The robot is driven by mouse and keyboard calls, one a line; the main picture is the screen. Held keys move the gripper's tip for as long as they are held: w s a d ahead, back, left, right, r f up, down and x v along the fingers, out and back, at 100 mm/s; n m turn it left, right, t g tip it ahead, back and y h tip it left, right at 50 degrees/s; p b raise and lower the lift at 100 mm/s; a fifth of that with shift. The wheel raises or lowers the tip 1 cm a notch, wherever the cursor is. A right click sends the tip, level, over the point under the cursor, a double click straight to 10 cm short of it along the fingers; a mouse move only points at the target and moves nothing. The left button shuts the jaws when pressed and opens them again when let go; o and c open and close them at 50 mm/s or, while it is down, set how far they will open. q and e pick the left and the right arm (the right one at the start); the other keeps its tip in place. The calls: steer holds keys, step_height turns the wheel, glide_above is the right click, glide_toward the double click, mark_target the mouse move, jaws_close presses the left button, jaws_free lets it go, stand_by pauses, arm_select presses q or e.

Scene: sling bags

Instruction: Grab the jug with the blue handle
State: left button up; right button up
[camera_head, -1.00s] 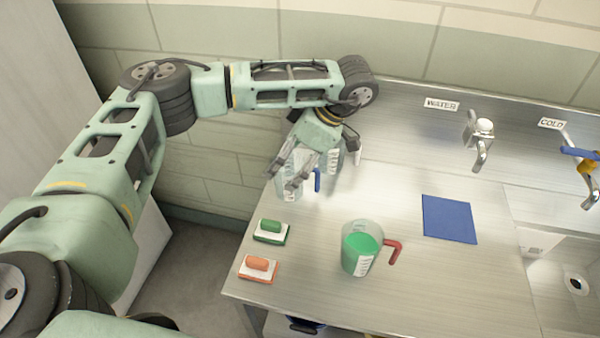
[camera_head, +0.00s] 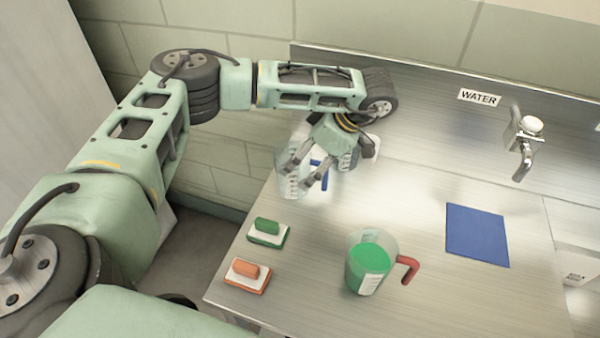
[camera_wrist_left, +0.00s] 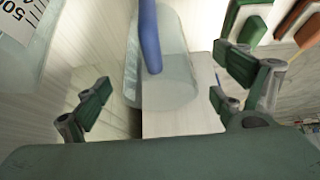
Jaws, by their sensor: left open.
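The clear jug (camera_head: 289,178) with the blue handle (camera_head: 324,174) stands on the steel counter's back left part. My left gripper (camera_head: 305,183) is open just above it, its fingers partly covering it in the head view. In the left wrist view the blue handle (camera_wrist_left: 150,40) and the jug's clear body (camera_wrist_left: 172,75) show ahead, between my open fingers (camera_wrist_left: 158,98) and not gripped. My right gripper is not in view.
A jug of green liquid with a red handle (camera_head: 370,262) stands front centre. Another clear marked container (camera_wrist_left: 22,18) is close beside my gripper. A tap (camera_head: 524,140) is at right.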

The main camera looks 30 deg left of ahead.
arm_select(q)
steer(key=p+x, duration=0.2)
steer(key=x, duration=0.2)
steer(key=shift+a+f, duration=0.15)
steer(key=shift+a, duration=0.15)
steer(key=shift+a+f, duration=0.1)
steer(key=shift+f, duration=0.15)
steer(key=shift+c, duration=0.5)
steer(key=c, duration=1.2)
steer(key=shift+c, duration=0.2)
